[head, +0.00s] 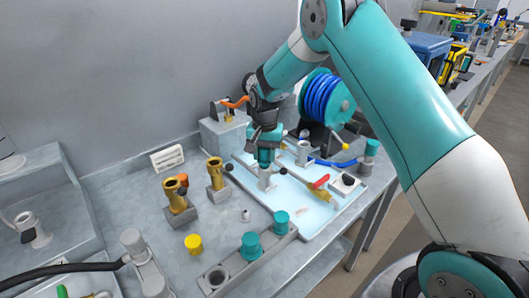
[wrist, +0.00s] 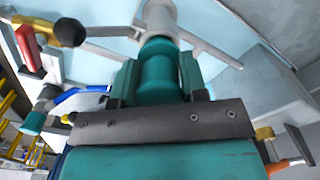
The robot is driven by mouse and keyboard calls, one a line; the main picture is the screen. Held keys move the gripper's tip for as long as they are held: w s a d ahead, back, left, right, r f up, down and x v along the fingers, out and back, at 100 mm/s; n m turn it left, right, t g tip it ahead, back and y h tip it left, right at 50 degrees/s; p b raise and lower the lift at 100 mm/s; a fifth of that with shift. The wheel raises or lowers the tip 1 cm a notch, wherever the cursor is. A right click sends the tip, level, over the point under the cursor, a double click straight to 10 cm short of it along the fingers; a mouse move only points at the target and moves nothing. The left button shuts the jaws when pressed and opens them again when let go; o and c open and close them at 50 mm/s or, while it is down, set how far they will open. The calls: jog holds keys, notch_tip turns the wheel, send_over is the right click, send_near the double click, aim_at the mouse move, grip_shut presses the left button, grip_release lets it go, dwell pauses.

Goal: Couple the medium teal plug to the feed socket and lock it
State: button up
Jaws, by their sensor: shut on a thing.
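My gripper (head: 265,142) points down over the pale tray and is shut on a teal plug (head: 265,156). In the wrist view, the plug (wrist: 158,66) sits between my two fingers (wrist: 158,82). Its far end meets a light grey upright socket (wrist: 161,18), which also shows in the head view (head: 265,180). The plug looks in line with the socket; how deep it sits is hidden. A lever with a black knob (head: 283,171) is beside the socket, and the knob shows in the wrist view (wrist: 69,32).
Two other teal plugs (head: 251,244) stand in a grey rack with an empty hole (head: 217,277). The tray (head: 313,222) also holds a red-handled valve (head: 320,182). Brass fittings (head: 216,172) stand left, a blue hose reel (head: 327,97) behind. A yellow cap (head: 193,242) lies in front.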

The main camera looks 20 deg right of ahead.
jog(key=shift+f, duration=0.45)
jog(key=shift+f+b, duration=0.35)
jog(key=shift+b, duration=0.05)
dwell(0.4)
jog(key=o, duration=1)
jog(key=shift+r, duration=0.1)
notch_tip(320, 180, up, 8)
jog(key=p, duration=0.5)
jog(key=shift+f+p, duration=0.2)
jog(key=shift+p, duration=0.1)
